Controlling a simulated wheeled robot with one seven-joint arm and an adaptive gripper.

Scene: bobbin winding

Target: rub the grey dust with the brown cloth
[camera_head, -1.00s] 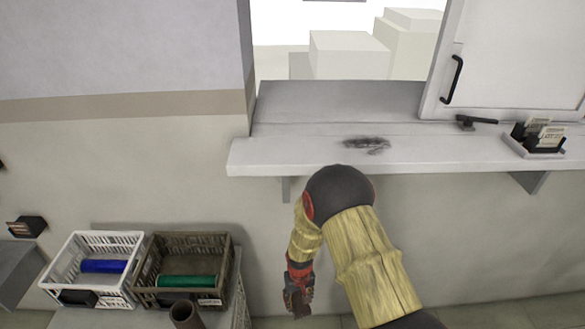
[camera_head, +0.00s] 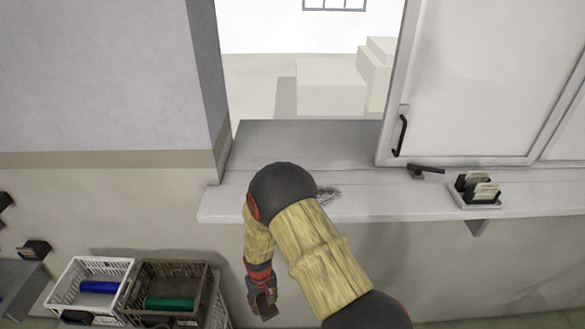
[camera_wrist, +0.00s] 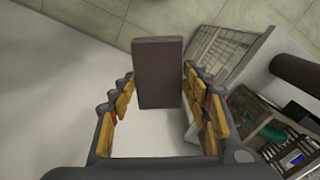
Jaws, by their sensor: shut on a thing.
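The grey dust (camera_head: 328,194) is a dark smudge on the white counter ledge (camera_head: 400,205). My arm's dark elbow covers its left part in the head view. My gripper (camera_head: 263,298) hangs low in front of the wall, below the ledge and apart from the dust. In the wrist view my gripper (camera_wrist: 157,85) is shut on the brown cloth (camera_wrist: 158,75), which looks like a flat, stiff brown rectangle between the fingers. The dust does not show in the wrist view.
A white crate (camera_head: 62,283) with a blue spool and a brown crate (camera_head: 205,290) with a green spool stand at lower left. On the ledge are a black-handled tool (camera_head: 425,170) and a card holder (camera_head: 480,190). A sliding panel (camera_head: 480,80) stands behind.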

